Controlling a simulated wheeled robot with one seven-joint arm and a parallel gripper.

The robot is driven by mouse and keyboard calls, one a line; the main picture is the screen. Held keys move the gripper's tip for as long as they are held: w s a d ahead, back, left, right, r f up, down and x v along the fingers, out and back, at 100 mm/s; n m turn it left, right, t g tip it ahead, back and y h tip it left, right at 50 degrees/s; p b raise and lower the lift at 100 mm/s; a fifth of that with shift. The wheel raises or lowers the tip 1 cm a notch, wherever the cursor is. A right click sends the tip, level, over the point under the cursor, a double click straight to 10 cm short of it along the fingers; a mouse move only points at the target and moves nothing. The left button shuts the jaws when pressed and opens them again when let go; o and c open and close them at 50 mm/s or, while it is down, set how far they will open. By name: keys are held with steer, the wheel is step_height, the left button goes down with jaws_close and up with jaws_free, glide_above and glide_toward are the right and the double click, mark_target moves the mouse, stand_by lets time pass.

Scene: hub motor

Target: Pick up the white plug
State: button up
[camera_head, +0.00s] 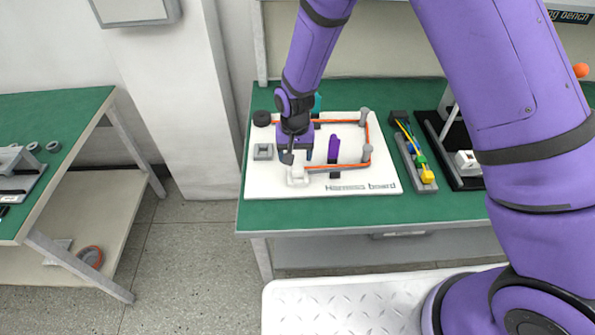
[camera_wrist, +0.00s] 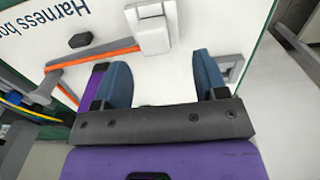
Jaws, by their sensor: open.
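The white plug (camera_head: 297,176) lies on the white harness board (camera_head: 380,187) near its front left, at the end of a grey and orange cable (camera_head: 338,166). In the wrist view the plug (camera_wrist: 153,32) is ahead of my fingertips, roughly in line with the gap between them. My gripper (camera_head: 299,160) is over the left part of the board, just behind the plug in the head view. Its two blue fingers (camera_wrist: 162,62) are spread, with nothing between them. The gap in height between fingers and plug is hard to judge.
A purple upright piece (camera_head: 334,148) stands on the board right of my gripper, with grey posts (camera_head: 367,152) beyond it. A grey square holder (camera_head: 263,151) is to the left. A tray of coloured parts (camera_head: 415,152) and a black fixture (camera_head: 440,138) are at the right.

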mark_target(298, 166)
steer(key=shift+s+d+f, duration=0.1)
steer(key=shift+d+f, duration=0.05)
steer(key=shift+f, duration=1.2)
steer(key=shift+s+d+f, duration=0.1)
steer(key=shift+d+f, duration=0.05)
steer(key=shift+f, duration=1.2)
steer(key=c, duration=1)
steer(key=shift+r, duration=0.2)
steer(key=shift+r, duration=0.65)
step_height(298, 166, up, 2)
steer(key=shift+r, duration=0.1)
steer(key=s+d, duration=0.1)
steer(key=s, duration=0.4)
steer(key=s+d, duration=0.2)
steer(key=s, duration=0.3)
steer(key=s+d+r, duration=0.1)
steer(key=s, duration=0.4)
steer(key=shift+s+d, duration=0.15)
steer(key=shift+d, duration=0.2)
steer(key=shift+r, duration=0.1)
